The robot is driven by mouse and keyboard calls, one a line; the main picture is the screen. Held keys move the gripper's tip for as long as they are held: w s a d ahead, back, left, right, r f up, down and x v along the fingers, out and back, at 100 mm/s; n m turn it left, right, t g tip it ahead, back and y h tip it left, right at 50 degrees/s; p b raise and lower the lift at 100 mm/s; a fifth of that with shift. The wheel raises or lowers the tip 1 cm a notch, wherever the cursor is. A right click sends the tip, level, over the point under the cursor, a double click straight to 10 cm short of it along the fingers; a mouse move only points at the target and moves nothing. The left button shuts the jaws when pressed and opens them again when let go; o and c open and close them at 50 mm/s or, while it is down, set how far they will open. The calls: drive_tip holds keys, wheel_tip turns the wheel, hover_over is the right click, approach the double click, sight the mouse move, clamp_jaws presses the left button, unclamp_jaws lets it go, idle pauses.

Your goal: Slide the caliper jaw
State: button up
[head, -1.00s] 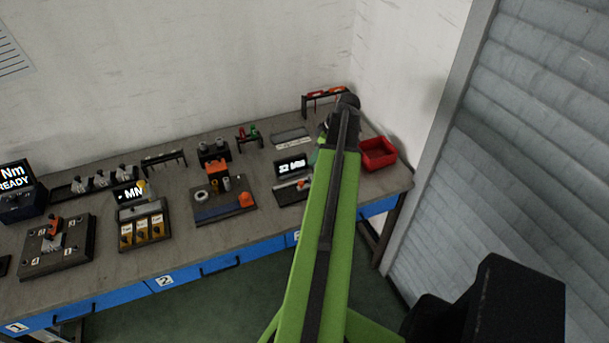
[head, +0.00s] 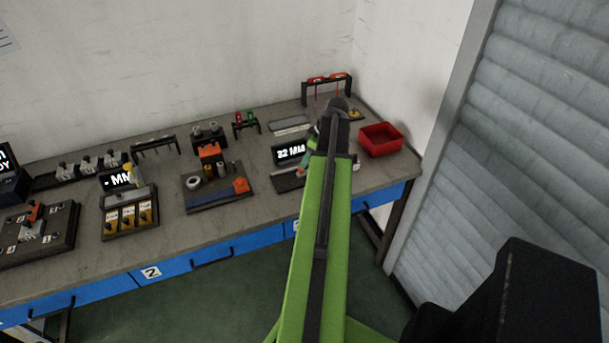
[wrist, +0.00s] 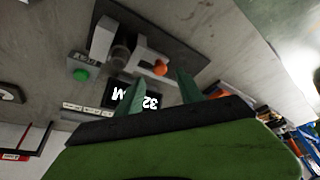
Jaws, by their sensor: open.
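The caliper station (head: 282,183) stands on the bench with a lit display (head: 291,152). My arm hides its right part in the head view. In the wrist view, the caliper has pale grey jaws (wrist: 103,42) around a dark round piece (wrist: 120,55), on a dark plate (wrist: 180,52). An orange knob (wrist: 160,68) sits beside the jaws. Contact cannot be told.
A red bin (head: 381,140) stands right of my arm. A black rack with red-handled tools (head: 328,88) is behind. To the left are a plate with an orange block (head: 240,185) and a station with yellow blocks (head: 128,216). Bare bench shows between stations.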

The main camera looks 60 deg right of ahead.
sight(306, 170)
drive_tip(key=b+x, duration=0.2)
drive_tip(key=x, duration=0.2)
drive_tip(key=shift+w+f+b, duration=0.1)
drive_tip(key=shift+f+b, duration=0.15)
drive_tip(key=shift+b, duration=0.1)
drive_tip(key=shift+r, duration=0.1)
clamp_jaws()
idle(0.9)
